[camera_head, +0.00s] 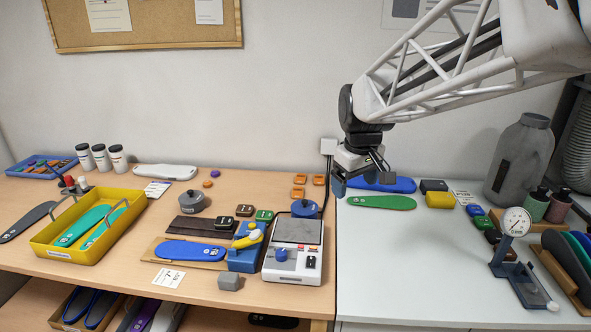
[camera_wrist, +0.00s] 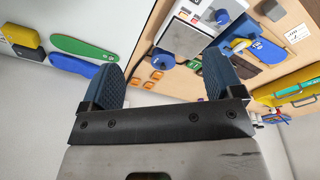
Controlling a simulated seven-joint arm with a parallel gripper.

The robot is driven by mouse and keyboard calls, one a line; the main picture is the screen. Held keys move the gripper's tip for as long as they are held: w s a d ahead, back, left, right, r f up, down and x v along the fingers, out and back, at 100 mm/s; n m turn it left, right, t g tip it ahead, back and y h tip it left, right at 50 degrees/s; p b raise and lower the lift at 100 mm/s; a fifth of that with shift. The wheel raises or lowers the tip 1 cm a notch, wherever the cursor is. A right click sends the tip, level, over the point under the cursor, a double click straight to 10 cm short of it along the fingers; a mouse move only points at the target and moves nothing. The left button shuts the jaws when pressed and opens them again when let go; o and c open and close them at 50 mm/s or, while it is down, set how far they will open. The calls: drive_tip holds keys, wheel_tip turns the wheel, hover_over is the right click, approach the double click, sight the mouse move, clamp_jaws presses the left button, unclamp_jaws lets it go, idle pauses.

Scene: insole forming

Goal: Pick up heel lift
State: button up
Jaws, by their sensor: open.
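I cannot tell for sure which piece is the heel lift.
A white machine with a grey plate (camera_head: 298,231) stands left of the gripper. A green insole (camera_head: 381,202) and a blue insole (camera_head: 400,185) lie on the white table. A yellow tray (camera_head: 60,253) holds insoles at left. A dial gauge (camera_head: 516,222) stands at right.

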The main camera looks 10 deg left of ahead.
drive_tip(key=w+a+f+n, duration=0.3)
drive_tip(key=w+a, duration=0.5)
drive_tip(key=w, duration=0.2)
drive_tip(key=n+g, duration=0.2)
drive_tip(key=n, duration=0.5)
hover_over(245, 209)
wheel_tip(245, 209, down, 18)
drive_tip(key=shift+w+d+r, duration=0.1)
drive_tip(key=shift+d, duration=0.05)
drive_tip(key=shift+w+a+f+n, duration=0.1)
drive_tip(key=shift+a+f+n, duration=0.2)
drive_tip(key=shift+a, duration=0.1)
drive_tip(key=shift+f, duration=1.3)
drive_tip(key=shift+d+f, duration=0.15)
drive_tip(key=shift+f, duration=2.45)
